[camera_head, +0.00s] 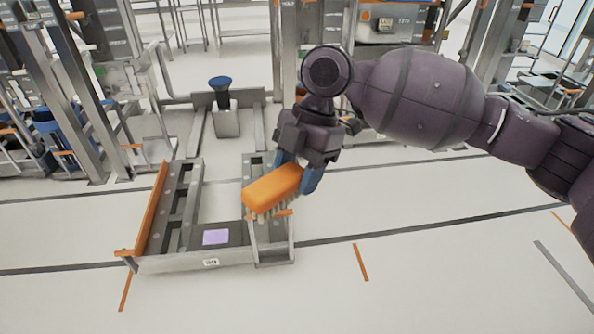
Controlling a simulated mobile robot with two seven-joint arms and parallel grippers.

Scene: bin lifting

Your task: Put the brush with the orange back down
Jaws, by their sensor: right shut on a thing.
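The brush (273,190) has an orange back facing up and pale bristles below. My right gripper (296,175) is shut on it near its right end, with blue fingers on either side. The brush is tilted and appears over the right front part of a low grey metal frame (190,262). I cannot tell whether the bristles touch the frame. My left gripper is not in view.
The frame has an orange bar (155,210) on its left side and a purple square (216,237) on its front plate. A grey post with a blue top (221,95) stands behind it. Metal racks fill the back. Pale floor lies open in front and right.

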